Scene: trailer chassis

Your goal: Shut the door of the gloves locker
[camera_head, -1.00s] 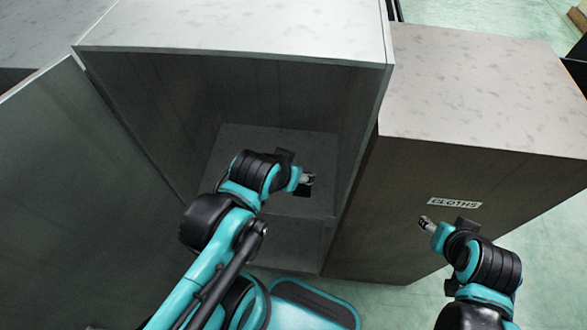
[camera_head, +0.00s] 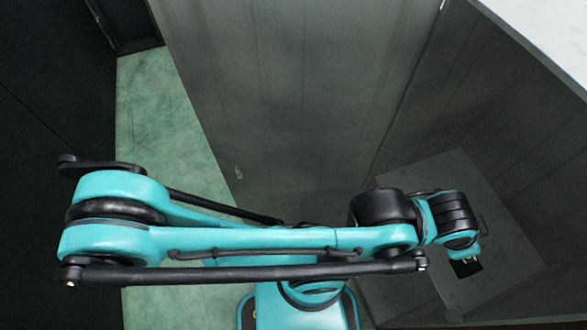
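A tall grey locker stands open at the right, with its inside wall (camera_head: 520,135) and floor in view. No label shows on it now, so I cannot read whether it is the gloves locker. Its grey door (camera_head: 300,90) is swung wide open at the centre, joined to the locker along the door's right edge. A small light fitting (camera_head: 239,173) shows near the door's free left edge. My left gripper (camera_head: 467,265) is over the locker's opening, apart from the door; its fingers are too small to judge. My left arm crosses in front of the door's lower part. My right gripper is out of view.
Green floor (camera_head: 165,130) is free in a strip left of the door. A dark wall or cabinet (camera_head: 50,130) stands at the far left. The locker's pale top (camera_head: 550,30) shows at the upper right.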

